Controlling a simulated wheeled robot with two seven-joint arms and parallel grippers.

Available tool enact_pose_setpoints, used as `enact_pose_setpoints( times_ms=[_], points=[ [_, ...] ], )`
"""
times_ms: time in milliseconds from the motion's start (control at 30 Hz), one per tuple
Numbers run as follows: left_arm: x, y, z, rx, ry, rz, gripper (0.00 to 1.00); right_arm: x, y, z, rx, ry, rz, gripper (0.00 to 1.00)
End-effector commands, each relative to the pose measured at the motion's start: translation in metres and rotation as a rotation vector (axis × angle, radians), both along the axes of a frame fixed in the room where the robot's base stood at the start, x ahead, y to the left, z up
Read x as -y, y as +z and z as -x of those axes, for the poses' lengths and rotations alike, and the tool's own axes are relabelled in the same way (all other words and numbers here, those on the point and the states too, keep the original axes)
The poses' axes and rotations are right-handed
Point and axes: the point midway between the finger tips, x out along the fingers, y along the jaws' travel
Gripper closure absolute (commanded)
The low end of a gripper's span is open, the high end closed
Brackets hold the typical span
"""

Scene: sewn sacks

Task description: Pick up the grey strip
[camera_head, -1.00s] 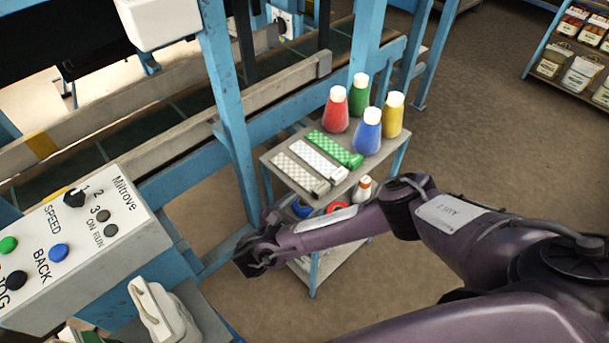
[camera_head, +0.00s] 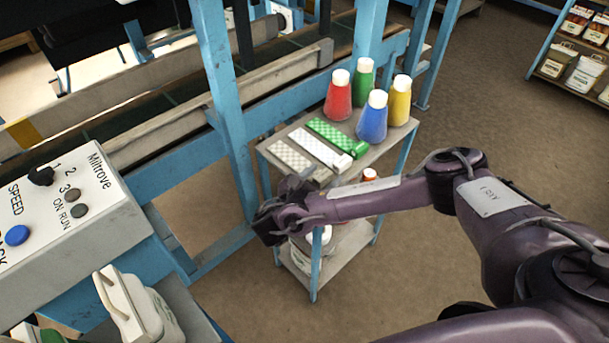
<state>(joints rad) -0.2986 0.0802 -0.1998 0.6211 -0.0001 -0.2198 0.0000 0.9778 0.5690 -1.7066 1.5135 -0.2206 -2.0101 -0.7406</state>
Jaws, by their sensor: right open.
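The grey strip (camera_head: 289,156) has a pale checked pattern. It lies on the top shelf of a small blue-framed cart (camera_head: 357,163), leftmost of three strips. Beside it lie a white strip (camera_head: 319,148) and a green checked strip (camera_head: 335,134). My right gripper (camera_head: 266,226) is at the cart's near left corner, in front of and below the grey strip in the picture, apart from it and empty. Its jaws are open, though the fingers are dark and hard to make out. My right wrist comes close to the grey strip's near end in the picture. My left gripper is not in view.
Red (camera_head: 338,100), green (camera_head: 364,80), blue (camera_head: 372,122) and yellow (camera_head: 398,105) bottles stand behind the strips. A blue post (camera_head: 224,100) rises just left of the cart. A control box (camera_head: 75,215) stands at left. Open floor lies right of the cart.

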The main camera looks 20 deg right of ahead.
Motion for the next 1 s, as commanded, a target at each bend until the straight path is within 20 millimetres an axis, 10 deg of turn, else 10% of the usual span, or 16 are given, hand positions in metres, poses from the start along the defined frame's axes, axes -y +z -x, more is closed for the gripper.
enact_pose_setpoints(
  times_ms=[367,800,1000],
  points=[
    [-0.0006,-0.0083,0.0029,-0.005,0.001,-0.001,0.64,0.0044,0.0006,-0.0026,0.001,0.001,-0.001,0.44],
    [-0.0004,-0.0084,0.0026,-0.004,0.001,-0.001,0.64,0.0041,0.0002,-0.0024,0.001,0.001,-0.001,0.98],
    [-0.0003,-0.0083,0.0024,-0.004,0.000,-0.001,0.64,0.0041,0.0001,-0.0024,0.001,0.001,-0.001,0.99]
  ],
)
